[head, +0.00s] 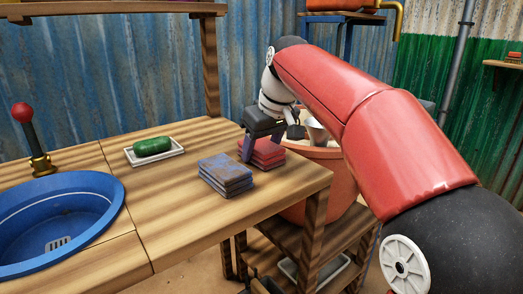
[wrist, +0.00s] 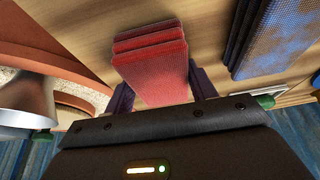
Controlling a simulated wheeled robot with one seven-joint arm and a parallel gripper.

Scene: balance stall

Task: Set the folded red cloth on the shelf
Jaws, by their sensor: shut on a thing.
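The folded red cloth (head: 268,153) is a stack of several flat layers at the back right of the wooden counter (head: 185,215). My gripper (head: 262,145) reaches down over it and is shut on it. In the wrist view the red cloth (wrist: 150,62) sits between the two dark fingers (wrist: 163,88), one on each side. I cannot tell whether its underside touches the counter. A wooden shelf (head: 120,9) runs along the top left, its upper surface barely seen. A small wooden shelf (head: 503,65) hangs on the right wall, and a slatted lower shelf (head: 310,250) is under the counter.
A folded blue-brown cloth (head: 226,175) lies close beside the red one. A green soap on a white dish (head: 170,157), a blue basin (head: 100,205) and a red-knobbed lever (head: 30,130) stand left. A terracotta tub (head: 335,165) with a metal scoop (head: 317,130) is behind the counter's right end.

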